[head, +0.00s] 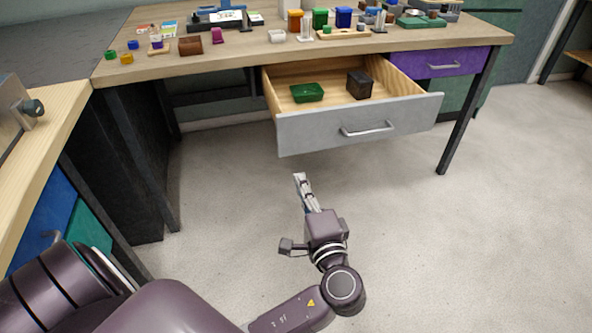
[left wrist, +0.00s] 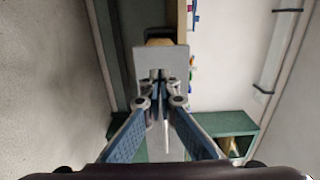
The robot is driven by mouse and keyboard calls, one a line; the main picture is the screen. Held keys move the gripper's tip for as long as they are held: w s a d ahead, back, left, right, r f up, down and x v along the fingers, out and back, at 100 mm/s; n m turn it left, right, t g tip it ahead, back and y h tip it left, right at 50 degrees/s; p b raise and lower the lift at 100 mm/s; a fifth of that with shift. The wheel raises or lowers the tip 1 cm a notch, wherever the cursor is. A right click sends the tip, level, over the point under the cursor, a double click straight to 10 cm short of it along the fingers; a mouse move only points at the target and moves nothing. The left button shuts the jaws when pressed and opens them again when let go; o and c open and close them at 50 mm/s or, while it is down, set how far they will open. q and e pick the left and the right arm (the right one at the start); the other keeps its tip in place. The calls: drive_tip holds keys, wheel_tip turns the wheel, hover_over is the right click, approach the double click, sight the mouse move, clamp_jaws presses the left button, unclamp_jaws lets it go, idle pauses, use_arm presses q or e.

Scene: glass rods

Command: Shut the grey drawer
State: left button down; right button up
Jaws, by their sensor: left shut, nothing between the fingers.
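The grey drawer (head: 300,133) hangs open under the wooden table in the head view. Its front has a silver handle (head: 368,129), and a green tray (head: 307,92) and a dark box (head: 359,84) lie inside. My left gripper (head: 300,177) is shut and empty, in front of and below the left part of the drawer front, apart from it in the head view. In the left wrist view the gripper (left wrist: 158,76) points at a grey panel (left wrist: 148,58), which looks like the drawer front. My right gripper is not in view.
The wooden table (head: 235,59) holds many small coloured items. A closed purple drawer (head: 420,66) is right of the grey one. A table leg (head: 464,125) stands to the right, and another wooden bench (head: 50,110) at the left. The floor before the drawer is clear.

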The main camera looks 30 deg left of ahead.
sight(283, 139)
use_arm(q)
drive_tip(key=x, duration=1.3)
drive_tip(key=shift+a+b, duration=0.15)
drive_tip(key=shift+b, duration=0.25)
drive_tip(key=shift+w+a, duration=0.35)
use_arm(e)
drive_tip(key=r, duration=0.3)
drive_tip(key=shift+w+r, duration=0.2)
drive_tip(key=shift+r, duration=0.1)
